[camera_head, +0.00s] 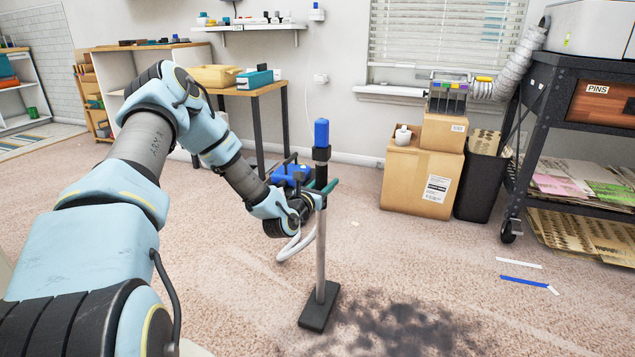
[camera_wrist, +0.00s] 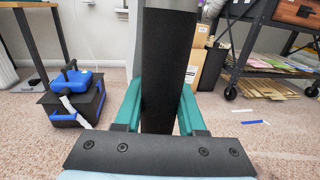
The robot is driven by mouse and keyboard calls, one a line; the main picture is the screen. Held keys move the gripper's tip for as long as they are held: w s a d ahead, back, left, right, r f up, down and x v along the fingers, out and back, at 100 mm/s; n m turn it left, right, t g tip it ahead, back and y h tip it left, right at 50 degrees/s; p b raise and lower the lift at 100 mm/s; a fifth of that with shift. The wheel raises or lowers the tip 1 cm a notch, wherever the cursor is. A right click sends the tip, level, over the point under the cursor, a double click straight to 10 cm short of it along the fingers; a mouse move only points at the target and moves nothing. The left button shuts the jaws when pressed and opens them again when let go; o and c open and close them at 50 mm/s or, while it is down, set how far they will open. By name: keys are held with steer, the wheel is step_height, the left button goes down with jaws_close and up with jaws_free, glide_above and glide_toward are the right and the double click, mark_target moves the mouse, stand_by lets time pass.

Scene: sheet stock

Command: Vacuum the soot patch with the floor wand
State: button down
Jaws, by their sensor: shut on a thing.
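The floor wand (camera_head: 320,240) stands nearly upright, with a blue top, a black collar, a grey tube and a flat black floor head (camera_head: 319,307). My gripper (camera_head: 325,190) is shut on the wand below its blue top. In the wrist view, its green fingers (camera_wrist: 160,108) lie on both sides of the wand's dark grip (camera_wrist: 168,70). The soot patch (camera_head: 405,328) is a dark smear on the carpet, just right of the floor head and partly cut off by the bottom edge. The vacuum body (camera_wrist: 75,98), black and blue with a pale hose, stands on the floor behind.
Cardboard boxes (camera_head: 418,176) and a black bin (camera_head: 481,182) stand by the back wall. A dark wheeled cart (camera_head: 542,130) is at right. White and blue strips (camera_head: 524,281) lie on the carpet.

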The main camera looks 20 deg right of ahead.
steer(key=s+d+r+b, duration=0.1)
steer(key=s+d+b, duration=0.5)
steer(key=s+d, duration=0.8)
steer(key=s+d+r+b, duration=0.1)
steer(key=s+d+b, duration=0.5)
steer(key=s+d, duration=0.8)
steer(key=s+d+r+b, duration=0.1)
steer(key=s+d+b, duration=0.5)
steer(key=s+d, duration=0.8)
steer(key=shift+s+d+r, duration=0.4)
steer(key=shift+d, duration=4.75)
